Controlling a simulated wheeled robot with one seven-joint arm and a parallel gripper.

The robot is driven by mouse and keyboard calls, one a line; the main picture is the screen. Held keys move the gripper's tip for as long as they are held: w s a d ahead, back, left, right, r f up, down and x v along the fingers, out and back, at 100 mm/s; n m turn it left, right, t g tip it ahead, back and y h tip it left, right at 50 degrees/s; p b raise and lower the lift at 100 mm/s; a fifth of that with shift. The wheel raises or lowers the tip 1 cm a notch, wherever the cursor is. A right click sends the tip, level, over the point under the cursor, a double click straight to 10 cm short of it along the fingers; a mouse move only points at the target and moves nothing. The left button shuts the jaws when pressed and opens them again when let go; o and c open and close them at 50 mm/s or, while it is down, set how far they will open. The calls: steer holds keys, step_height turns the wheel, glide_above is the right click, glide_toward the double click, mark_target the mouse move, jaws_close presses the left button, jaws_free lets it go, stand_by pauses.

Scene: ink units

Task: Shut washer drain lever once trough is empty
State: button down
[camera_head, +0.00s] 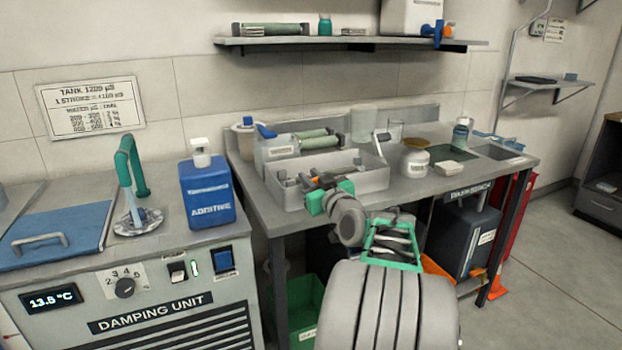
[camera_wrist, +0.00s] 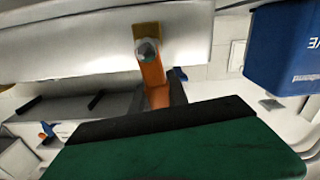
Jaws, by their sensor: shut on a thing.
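The grey washer trough (camera_head: 368,184) stands on the bench in the head view. Its outer wall (camera_wrist: 75,45) fills the top left of the wrist view. The orange drain lever (camera_wrist: 153,76) sits on that wall, with a grey bolt head and a brass-coloured plate at its pivot. In the head view my gripper (camera_head: 313,192) is at the trough's front left. In the wrist view my gripper (camera_wrist: 162,100) has its dark fingers shut around the lever's lower end. The trough floor is mostly hidden by its walls and my arm, so I cannot tell whether liquid is inside.
The blue additive bottle (camera_head: 208,194) and the damping unit (camera_head: 150,300) with its tap (camera_head: 130,170) stand left of the bench. Rollers (camera_head: 310,137), a white jar (camera_head: 415,160) and a beaker stand behind and right of the trough.

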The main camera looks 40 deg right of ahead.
steer(key=shift+s+d+f+m+b, duration=0.15)
steer(key=shift+d+m+b, duration=0.15)
steer(key=shift+m+b, duration=0.3)
steer(key=shift+d, duration=0.1)
steer(key=c, duration=1.3)
jaws_free()
